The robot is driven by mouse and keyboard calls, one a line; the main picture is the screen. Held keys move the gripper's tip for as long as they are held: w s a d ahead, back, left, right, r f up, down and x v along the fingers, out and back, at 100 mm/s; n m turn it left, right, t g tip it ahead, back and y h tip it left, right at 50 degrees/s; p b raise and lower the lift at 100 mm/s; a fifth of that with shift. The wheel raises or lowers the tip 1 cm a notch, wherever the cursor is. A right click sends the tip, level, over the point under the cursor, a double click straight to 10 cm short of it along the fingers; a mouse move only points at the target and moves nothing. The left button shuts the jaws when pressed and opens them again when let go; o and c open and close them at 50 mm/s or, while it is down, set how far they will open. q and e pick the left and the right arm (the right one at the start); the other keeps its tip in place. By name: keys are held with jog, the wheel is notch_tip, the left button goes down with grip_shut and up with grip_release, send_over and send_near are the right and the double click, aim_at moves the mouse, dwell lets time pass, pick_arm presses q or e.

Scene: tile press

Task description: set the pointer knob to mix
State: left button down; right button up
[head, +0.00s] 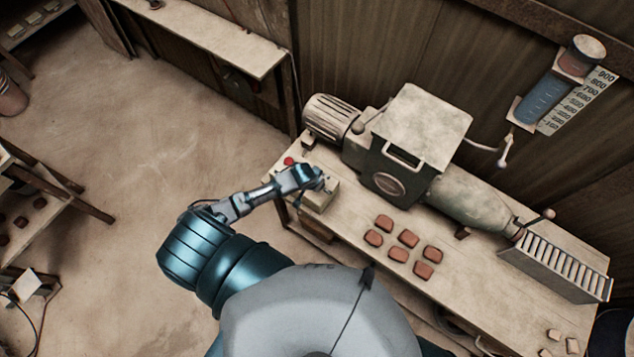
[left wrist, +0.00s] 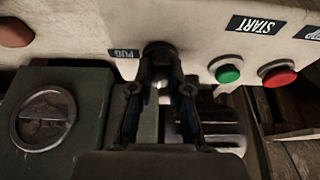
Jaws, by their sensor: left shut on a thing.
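The pale control box (head: 321,198) sits at the left end of the workbench. In the left wrist view its panel (left wrist: 190,30) appears upside down, with a PUG label (left wrist: 124,53). The dark pointer knob (left wrist: 158,48) is beside that label, partly hidden by the fingers. My left gripper (left wrist: 160,72) is shut on the knob; it also shows over the box in the head view (head: 316,178). I cannot tell which way the pointer faces, and no mix label is readable. My right gripper is not in view.
A green START button (left wrist: 228,73) and a red button (left wrist: 278,74) sit beside the knob. The dark machine (head: 398,165) stands behind the box. Several reddish tiles (head: 408,238) lie on the bench (head: 470,285).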

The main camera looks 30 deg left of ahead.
pick_arm(q)
jog(key=shift+w+r, duration=0.35)
jog(key=shift+w, duration=0.05)
jog(key=c, duration=1.2)
grip_release()
jog(key=shift+o, duration=0.4)
jog(key=shift+s+f, duration=0.1)
jog(key=shift+f, duration=0.15)
jog(key=v, duration=1.2)
jog(key=shift+f, duration=0.1)
